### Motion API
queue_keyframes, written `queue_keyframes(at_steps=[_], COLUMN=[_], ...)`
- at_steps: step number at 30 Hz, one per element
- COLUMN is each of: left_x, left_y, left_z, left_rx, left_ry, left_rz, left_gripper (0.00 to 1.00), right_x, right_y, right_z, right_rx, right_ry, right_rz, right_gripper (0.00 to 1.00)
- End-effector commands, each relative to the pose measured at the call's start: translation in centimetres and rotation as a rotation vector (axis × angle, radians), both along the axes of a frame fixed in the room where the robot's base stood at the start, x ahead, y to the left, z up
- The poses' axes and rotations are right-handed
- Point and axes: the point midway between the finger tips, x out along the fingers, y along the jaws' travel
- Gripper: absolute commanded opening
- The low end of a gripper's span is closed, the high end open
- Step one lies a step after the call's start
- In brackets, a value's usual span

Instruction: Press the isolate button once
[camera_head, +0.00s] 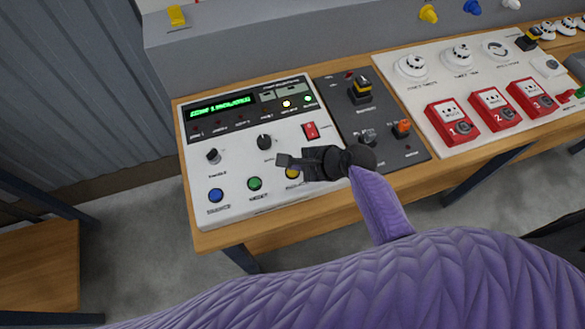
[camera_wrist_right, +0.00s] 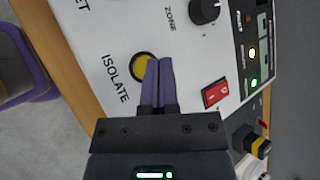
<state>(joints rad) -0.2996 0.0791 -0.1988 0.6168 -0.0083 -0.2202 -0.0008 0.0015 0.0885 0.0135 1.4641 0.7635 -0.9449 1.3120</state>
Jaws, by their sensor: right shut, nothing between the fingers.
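The isolate button is a round yellow button (camera_wrist_right: 141,66) with a dark rim, and the word ISOLATE is printed beside it in the right wrist view. In the head view the yellow button (camera_head: 292,173) is partly hidden by my right gripper (camera_head: 283,160). My right gripper also shows in the wrist view (camera_wrist_right: 159,62), with its two fingers shut together and nothing between them. The fingertips overlap the button's right edge in that view. I cannot tell whether they touch it or hover above. My left gripper is not in view.
The white control panel (camera_head: 225,150) carries a green display (camera_head: 222,106), knobs, a red rocker switch (camera_head: 311,130), a blue button (camera_head: 216,195) and a green button (camera_head: 254,184). A dark panel (camera_head: 385,150) and a white board with red call points (camera_head: 452,121) stand to the right.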

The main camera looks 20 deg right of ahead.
Motion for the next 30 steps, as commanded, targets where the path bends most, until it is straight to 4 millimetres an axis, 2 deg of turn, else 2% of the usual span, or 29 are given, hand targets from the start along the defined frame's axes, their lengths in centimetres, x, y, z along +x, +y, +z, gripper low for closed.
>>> queue_keyframes(at_steps=[30], left_x=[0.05], left_y=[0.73], left_z=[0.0], left_rx=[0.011], left_ry=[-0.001], left_rz=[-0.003], left_gripper=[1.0], right_x=[0.0], right_y=[0.0], right_z=[-0.04], right_rx=[0.0], right_ry=[0.0], right_rz=[0.0], right_gripper=[0.0])
